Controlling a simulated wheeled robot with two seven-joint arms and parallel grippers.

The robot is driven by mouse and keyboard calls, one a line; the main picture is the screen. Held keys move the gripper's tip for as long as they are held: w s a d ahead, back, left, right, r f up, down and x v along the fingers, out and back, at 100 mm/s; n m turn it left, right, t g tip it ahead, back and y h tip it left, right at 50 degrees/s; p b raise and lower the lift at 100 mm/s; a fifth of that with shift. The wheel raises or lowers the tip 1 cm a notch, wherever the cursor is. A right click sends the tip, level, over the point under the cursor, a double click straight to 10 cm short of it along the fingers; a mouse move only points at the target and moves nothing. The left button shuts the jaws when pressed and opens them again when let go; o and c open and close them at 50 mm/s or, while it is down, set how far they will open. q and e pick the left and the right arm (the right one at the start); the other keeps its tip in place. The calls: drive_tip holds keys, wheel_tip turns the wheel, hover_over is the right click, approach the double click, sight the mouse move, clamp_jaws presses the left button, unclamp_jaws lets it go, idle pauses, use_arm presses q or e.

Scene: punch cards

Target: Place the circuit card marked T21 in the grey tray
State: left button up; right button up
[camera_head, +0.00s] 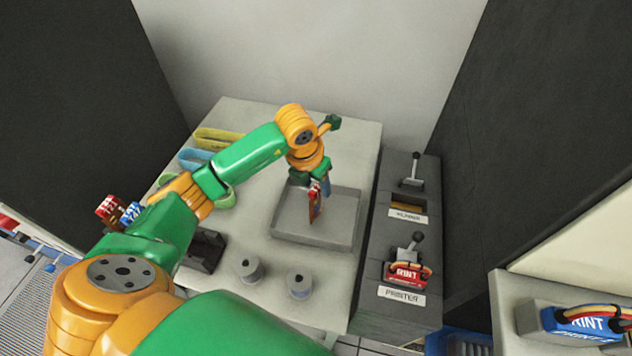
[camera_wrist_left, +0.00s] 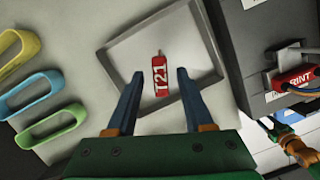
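The circuit card marked T21 (camera_wrist_left: 159,76) has a red label end with white lettering. In the head view the card (camera_head: 314,206) stands roughly upright, its brownish board below the red end, within the outline of the grey tray (camera_head: 284,232). I cannot tell whether its lower edge touches the tray floor. My left gripper (camera_head: 321,190) is just above the tray. In the left wrist view its blue fingers (camera_wrist_left: 158,82) are wide apart, one on each side of the card, with visible gaps. The tray rim (camera_wrist_left: 104,62) surrounds the card there.
Yellow, blue and green loop-shaped holders (camera_head: 218,139) lie left of the tray. Two grey spools (camera_head: 250,270) stand in front. Other red and blue cards (camera_head: 110,207) stand at the left. A dark panel with levers and a printer slot (camera_head: 403,293) borders the right.

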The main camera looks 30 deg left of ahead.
use_arm(q)
drive_tip(key=shift+r, duration=0.6)
drive_tip(key=v, duration=1.1)
drive_tip(key=shift+s, duration=0.15)
